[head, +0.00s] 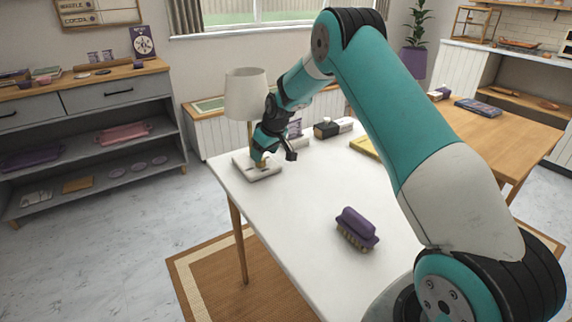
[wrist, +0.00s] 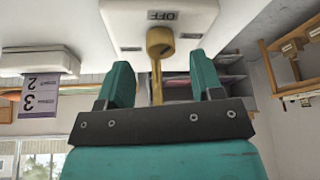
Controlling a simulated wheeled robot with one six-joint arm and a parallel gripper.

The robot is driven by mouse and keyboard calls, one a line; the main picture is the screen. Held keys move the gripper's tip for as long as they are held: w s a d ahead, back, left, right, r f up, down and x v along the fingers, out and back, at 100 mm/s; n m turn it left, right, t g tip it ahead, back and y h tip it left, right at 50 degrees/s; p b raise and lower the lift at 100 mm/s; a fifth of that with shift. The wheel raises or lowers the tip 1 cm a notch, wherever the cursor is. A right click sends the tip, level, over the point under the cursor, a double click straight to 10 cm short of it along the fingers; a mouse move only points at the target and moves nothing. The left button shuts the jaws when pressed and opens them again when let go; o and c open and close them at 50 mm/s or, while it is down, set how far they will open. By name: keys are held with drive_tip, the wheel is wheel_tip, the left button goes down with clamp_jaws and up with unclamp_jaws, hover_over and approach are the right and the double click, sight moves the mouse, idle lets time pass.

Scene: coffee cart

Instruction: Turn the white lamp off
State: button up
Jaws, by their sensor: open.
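The white lamp (head: 246,97) stands at the table's far left corner, with its shade above a white base (head: 262,175). In the wrist view the base (wrist: 115,18) fills the top, showing an OFF label (wrist: 162,15). A brass lever (wrist: 160,42) with a thick rounded end shows just below that label, its thin stem running down between my fingers. My gripper (head: 275,158) is at the base, its fingers open on either side of the lever (wrist: 161,80), with gaps at both sides. I cannot tell whether the lamp is lit.
A purple brush (head: 357,229) lies on the white table (head: 290,215), whose front left is otherwise clear. A white block with numbered cards (wrist: 40,62) shows left in the wrist view.

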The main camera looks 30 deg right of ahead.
drive_tip(key=s+d, duration=0.1)
drive_tip(key=s, duration=0.2)
drive_tip(key=s+d, duration=0.1)
drive_tip(key=s, duration=0.3)
drive_tip(key=s+d+b, duration=0.1)
drive_tip(key=s, duration=0.3)
drive_tip(key=shift+f, duration=0.25)
drive_tip(key=a+m+b, duration=0.1)
drive_tip(key=a+m+h+b, duration=0.1)
drive_tip(key=a+b, duration=0.1)
drive_tip(key=a+m+b, duration=0.1)
drive_tip(key=shift+s+a+f+b, duration=0.1)
drive_tip(key=shift+a+f+b, duration=0.15)
drive_tip(key=shift+f+b, duration=0.1)
drive_tip(key=shift+a+r+m+h, duration=0.15)
drive_tip(key=shift+a+m+h, duration=0.15)
drive_tip(key=shift+m, duration=0.3)
drive_tip(key=shift+r, duration=0.15)
drive_tip(key=w, duration=0.4)
drive_tip(key=w+d, duration=0.1)
drive_tip(key=w, duration=0.3)
drive_tip(key=w+p, duration=0.1)
drive_tip(key=w, duration=0.3)
drive_tip(key=shift+d, duration=0.15)
drive_tip(key=shift+x, duration=1.35)
drive_tip(key=shift+c, duration=0.3)
